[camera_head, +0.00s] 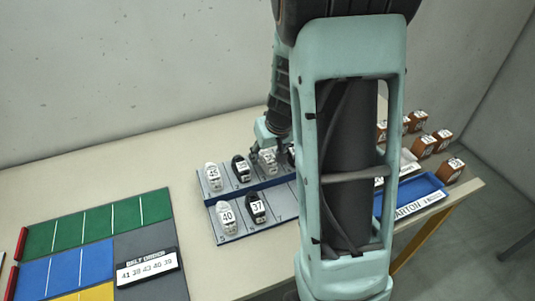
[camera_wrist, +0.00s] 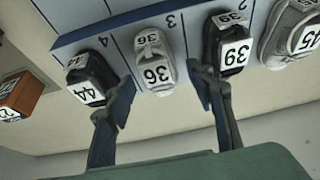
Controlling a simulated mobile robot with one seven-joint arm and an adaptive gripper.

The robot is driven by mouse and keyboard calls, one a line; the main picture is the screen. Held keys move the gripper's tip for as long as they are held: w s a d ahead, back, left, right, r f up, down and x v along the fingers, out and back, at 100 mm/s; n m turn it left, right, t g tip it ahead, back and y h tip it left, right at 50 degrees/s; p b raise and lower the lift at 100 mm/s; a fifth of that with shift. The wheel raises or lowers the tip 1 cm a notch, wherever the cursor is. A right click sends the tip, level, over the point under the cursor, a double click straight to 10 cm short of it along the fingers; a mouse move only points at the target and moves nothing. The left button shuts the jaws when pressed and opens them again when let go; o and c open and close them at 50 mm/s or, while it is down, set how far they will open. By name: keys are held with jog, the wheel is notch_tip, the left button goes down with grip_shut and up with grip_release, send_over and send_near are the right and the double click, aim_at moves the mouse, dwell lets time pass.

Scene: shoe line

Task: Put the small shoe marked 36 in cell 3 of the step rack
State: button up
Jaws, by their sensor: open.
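The small grey-white shoe marked 36 (camera_wrist: 152,66) sits in the cell marked 3 of the step rack (camera_wrist: 176,42), on the upper step. In the head view the shoe (camera_head: 267,160) is partly hidden by my gripper (camera_head: 270,145). In the wrist view my gripper (camera_wrist: 162,80) is open, with one finger on each side of this shoe and gaps between. Black shoe 44 (camera_wrist: 86,78) is in cell 4 beside the left finger. Black shoe 39 (camera_wrist: 226,45) is in cell 2 by the right finger. My arm hides the rack's right part in the head view.
White shoe 40 (camera_head: 227,217) and black shoe 37 (camera_head: 256,207) are on the lower step. Coloured mats (camera_head: 98,215) and a belt order sign (camera_head: 147,268) lie left. A blue tray (camera_head: 432,190) and several brown boxes (camera_head: 424,146) are right.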

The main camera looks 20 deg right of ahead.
jog(key=p+v, duration=0.2)
jog(key=v, duration=0.9)
jog(key=shift+r, duration=0.25)
jog(key=shift+s, duration=0.15)
